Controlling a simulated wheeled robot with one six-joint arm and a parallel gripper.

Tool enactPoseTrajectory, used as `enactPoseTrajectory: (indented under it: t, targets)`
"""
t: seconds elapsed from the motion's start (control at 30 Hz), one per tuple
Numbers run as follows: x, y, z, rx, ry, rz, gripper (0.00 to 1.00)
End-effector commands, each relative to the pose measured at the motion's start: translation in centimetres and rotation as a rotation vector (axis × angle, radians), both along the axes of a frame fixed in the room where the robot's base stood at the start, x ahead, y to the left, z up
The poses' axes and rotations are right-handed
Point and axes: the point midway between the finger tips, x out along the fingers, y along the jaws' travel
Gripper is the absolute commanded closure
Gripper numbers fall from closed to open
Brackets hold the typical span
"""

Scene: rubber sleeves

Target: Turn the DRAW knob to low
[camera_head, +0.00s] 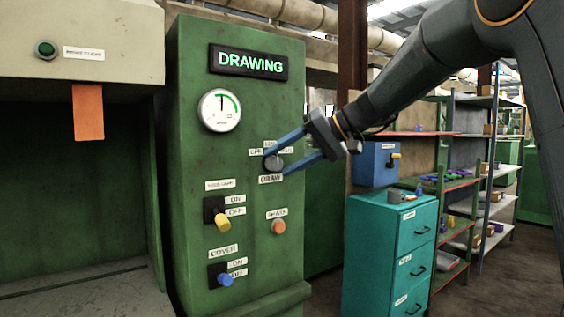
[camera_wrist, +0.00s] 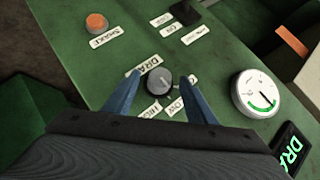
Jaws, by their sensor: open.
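The DRAW knob (camera_head: 272,162) is a dark round knob on the green cabinet (camera_head: 190,150), with small labels around it. In the wrist view the knob (camera_wrist: 160,81) sits between the two blue fingers, with the DRAW label beside it and partly covered labels near the fingers. A pale mark shows on the knob's edge. My gripper (camera_head: 287,157) is open, its fingertips on either side of the knob; it also shows in the wrist view (camera_wrist: 160,78). I cannot tell whether the fingers touch the knob.
A round gauge (camera_head: 220,110) and a lit DRAWING sign (camera_head: 249,63) are above the knob. An orange SHAKE button (camera_head: 279,227), a yellow lever (camera_head: 222,222) and a blue lever (camera_head: 225,279) are below. A teal drawer cabinet (camera_head: 385,255) stands to the right.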

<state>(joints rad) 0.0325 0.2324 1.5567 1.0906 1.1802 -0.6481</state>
Motion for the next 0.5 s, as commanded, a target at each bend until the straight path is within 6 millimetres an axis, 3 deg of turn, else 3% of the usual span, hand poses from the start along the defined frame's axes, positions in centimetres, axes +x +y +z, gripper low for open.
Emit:
enactPoseTrajectory:
  t: [0.3, 0.5]
  targets:
    - [-1.5, -4.2, 2.5, -0.001, -0.002, -0.003, 0.5]
    - [-2.0, -5.5, 3.4, 0.0, -0.001, -0.002, 0.5]
